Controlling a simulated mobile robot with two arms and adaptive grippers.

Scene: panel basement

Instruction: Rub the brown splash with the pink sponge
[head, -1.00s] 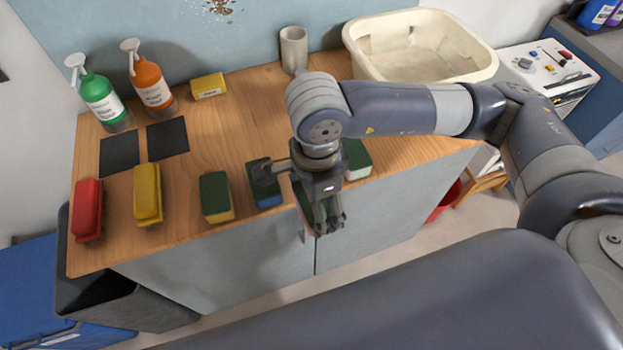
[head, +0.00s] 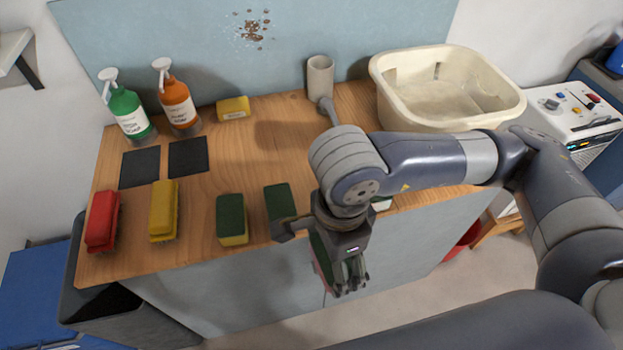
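The brown splash (head: 254,28) is a cluster of brown spots, with paler specks beside it, on the blue-grey wall panel at the top. My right gripper (head: 348,280) comes in from the right and points down in front of the counter's front edge. It appears shut on a sponge with a green scouring side and a thin pink-red edge, the pink sponge (head: 321,264). The fingers and wrist hide much of it. It is held clear of the counter, well below the splash. My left gripper is not in view.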

